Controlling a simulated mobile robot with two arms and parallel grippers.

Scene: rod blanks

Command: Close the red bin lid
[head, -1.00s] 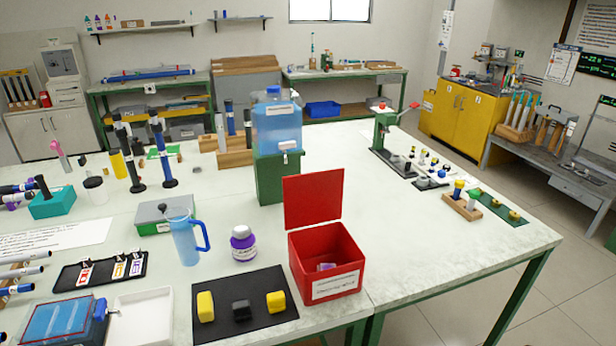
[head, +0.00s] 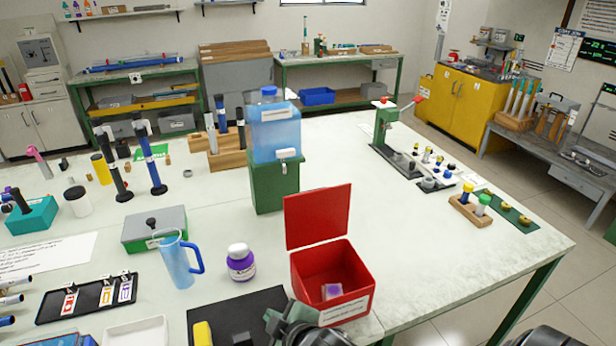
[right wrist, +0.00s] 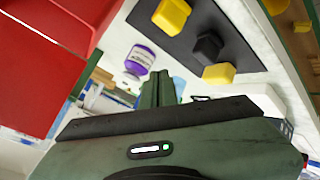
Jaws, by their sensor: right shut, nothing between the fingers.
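The red bin (head: 350,302) stands near the table's front edge, with a small purple-and-white item (head: 331,291) inside. Its red lid (head: 317,216) stands upright, open, at the bin's back edge. My right gripper (head: 272,317) is in front of the bin's left front corner, over the black mat, and partly hides the bin's label. It is shut and empty. In the right wrist view the closed fingers (right wrist: 158,82) point away from the camera, with the red of the bin (right wrist: 38,75) at the upper left. My left gripper is not in view.
A purple-labelled jar (head: 240,263) and a blue jug (head: 178,262) stand left of the bin. A green stand with a blue water tank (head: 276,130) is behind the lid. The black mat (head: 235,305) holds yellow blocks.

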